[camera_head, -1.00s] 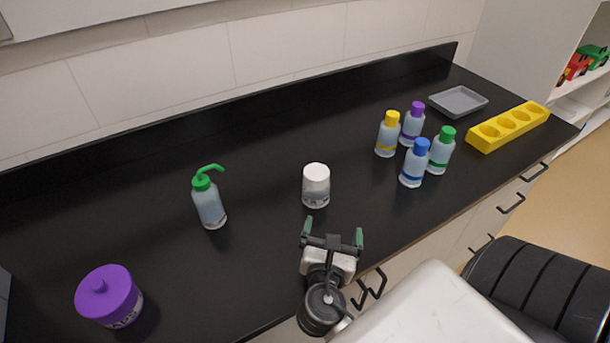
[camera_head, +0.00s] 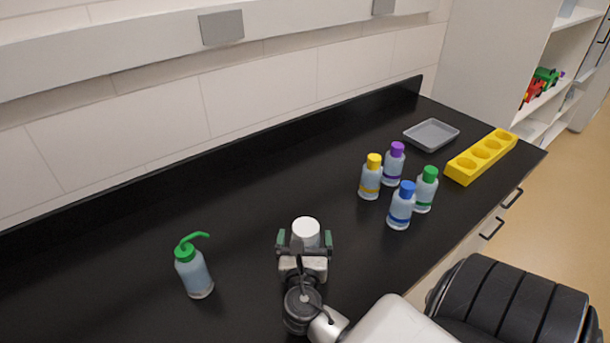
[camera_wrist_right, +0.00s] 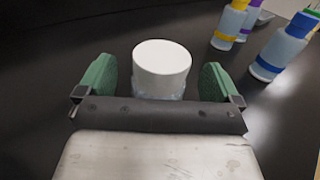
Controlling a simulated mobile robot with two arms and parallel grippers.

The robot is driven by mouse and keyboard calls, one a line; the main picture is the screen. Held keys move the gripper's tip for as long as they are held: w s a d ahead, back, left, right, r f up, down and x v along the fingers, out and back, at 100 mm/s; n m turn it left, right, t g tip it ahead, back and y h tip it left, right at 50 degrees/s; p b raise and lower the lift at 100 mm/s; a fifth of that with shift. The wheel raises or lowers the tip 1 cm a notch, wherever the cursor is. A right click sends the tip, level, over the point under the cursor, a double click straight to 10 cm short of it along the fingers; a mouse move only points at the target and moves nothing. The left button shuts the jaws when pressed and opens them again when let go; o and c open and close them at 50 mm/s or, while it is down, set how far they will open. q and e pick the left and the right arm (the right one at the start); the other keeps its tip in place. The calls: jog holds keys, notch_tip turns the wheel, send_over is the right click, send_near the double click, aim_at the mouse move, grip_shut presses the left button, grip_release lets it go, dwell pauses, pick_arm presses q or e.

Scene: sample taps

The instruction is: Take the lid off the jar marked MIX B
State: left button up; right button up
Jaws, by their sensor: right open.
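A jar with a white lid (camera_head: 306,232) stands on the black counter; its label is hidden from view, so I cannot read its marking. In the right wrist view the white lid (camera_wrist_right: 162,65) sits between the two green finger pads, with space on both sides. My right gripper (camera_head: 305,240) is open around the lid's sides and is not closed on it. The jar body below is mostly hidden by the gripper. My left gripper is not in view.
A wash bottle with a green spout (camera_head: 194,274) stands to the left. Several bottles with coloured caps, one blue (camera_head: 401,206), stand to the right. A grey tray (camera_head: 431,134) and a yellow rack (camera_head: 481,157) lie farther right. The counter behind the jar is clear.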

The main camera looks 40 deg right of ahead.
jog(key=shift+x, duration=1.6)
jog(key=shift+s+f, duration=0.1)
jog(key=c, duration=0.9)
jog(key=shift+c, duration=0.2)
notch_tip(320, 180, up, 5)
jog(key=shift+f+p, duration=0.15)
jog(key=shift+p, duration=0.15)
jog(key=s+d+r, duration=0.3)
jog(key=s+r, duration=0.3)
jog(key=s, duration=0.5)
jog(key=shift+d+r, duration=0.2)
jog(key=shift+d, duration=0.15)
